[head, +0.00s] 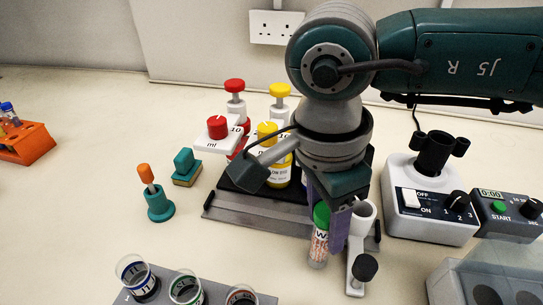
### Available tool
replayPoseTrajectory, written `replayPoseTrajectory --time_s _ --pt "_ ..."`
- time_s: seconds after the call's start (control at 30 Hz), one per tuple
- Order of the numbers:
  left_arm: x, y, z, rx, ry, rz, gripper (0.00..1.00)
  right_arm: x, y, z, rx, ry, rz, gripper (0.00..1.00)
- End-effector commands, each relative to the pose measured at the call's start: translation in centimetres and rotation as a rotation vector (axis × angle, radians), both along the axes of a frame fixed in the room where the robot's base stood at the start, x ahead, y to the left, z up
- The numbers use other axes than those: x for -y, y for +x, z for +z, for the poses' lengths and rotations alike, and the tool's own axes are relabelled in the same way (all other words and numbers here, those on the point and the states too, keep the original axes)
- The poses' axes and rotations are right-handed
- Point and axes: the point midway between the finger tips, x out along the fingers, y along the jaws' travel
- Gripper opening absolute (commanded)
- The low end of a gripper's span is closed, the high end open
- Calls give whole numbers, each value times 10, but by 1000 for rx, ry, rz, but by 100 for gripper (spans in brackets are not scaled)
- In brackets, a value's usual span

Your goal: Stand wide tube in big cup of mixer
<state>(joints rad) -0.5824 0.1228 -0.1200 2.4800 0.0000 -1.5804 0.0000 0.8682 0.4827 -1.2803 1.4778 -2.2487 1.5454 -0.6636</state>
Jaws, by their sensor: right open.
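The mixer (432,196) is a white box at the right with a switch and a dial. Its black cup head (434,152) has a large middle cup and smaller ones at the sides. My left gripper is not in view.
A white holder with a black knob (365,267) stands just right of the tube. Red and yellow pipettes and bottles crowd the rack (225,210) behind. A timer (509,213) adjoins the mixer. Cups (187,287) stand at the front. The left bench is mostly clear.

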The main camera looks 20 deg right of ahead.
Motion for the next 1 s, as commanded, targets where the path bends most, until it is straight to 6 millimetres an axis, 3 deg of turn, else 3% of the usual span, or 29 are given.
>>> replayPoseTrajectory --time_s 0.1,0.33,0.77,1.0 --pt "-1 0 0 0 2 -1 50 2 0 -10 0 -1 0 50" --pt "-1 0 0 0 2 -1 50 1 0 -11 2 0 1 50" --pt "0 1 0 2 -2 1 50 1 0 -11 2 1 0 2" --pt "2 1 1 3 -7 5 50 1 0 -11 2 1 0 0"
